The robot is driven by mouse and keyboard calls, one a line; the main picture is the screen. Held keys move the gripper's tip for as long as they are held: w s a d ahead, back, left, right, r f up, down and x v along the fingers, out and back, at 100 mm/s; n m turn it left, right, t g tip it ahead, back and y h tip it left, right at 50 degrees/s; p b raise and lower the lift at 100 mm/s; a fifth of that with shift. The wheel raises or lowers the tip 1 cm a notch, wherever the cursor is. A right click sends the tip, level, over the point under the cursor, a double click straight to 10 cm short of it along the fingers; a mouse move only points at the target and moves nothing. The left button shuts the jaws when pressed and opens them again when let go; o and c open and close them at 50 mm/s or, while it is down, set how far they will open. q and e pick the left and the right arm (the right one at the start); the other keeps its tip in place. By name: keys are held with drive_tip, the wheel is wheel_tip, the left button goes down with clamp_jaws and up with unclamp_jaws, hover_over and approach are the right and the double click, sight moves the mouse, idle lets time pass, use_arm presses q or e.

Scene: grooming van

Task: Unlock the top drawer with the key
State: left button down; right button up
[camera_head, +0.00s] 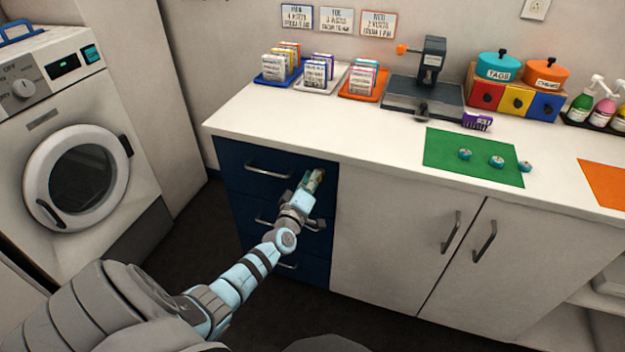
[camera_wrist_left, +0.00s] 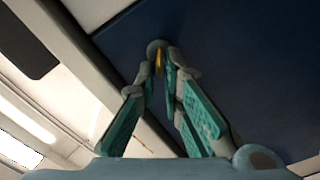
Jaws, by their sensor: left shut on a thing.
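The top drawer (camera_head: 232,165) is the uppermost dark blue front in the drawer unit under the counter's left end, and it looks closed. My left gripper (camera_head: 316,180) is at the right part of this front. In the left wrist view my left gripper (camera_wrist_left: 160,72) is shut on a thin yellow key (camera_wrist_left: 159,62). The key points at a round grey lock (camera_wrist_left: 155,45) on the blue front (camera_wrist_left: 220,60). The key's tip overlaps the lock; I cannot tell how deep it sits. In the head view the gripper hides key and lock. My right gripper is not in view.
The top drawer's bar handle (camera_head: 268,171) is left of my gripper. Lower blue drawers are partly behind my left arm. White cupboard doors (camera_head: 385,240) stand to the right, a washing machine (camera_head: 80,140) to the left. The white counter (camera_head: 300,125) juts out above.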

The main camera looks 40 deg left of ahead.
use_arm(q)
drive_tip(key=n, duration=0.4)
drive_tip(key=n+b, duration=0.1)
drive_tip(key=shift+f+n, duration=0.3)
drive_tip(key=shift+n, duration=0.1)
idle(0.3)
drive_tip(key=c, duration=1.7)
unclamp_jaws()
drive_tip(key=shift+s, duration=0.1)
drive_tip(key=v, duration=1.1)
drive_tip(key=shift+s+d, duration=0.1)
drive_tip(key=shift+s, duration=0.3)
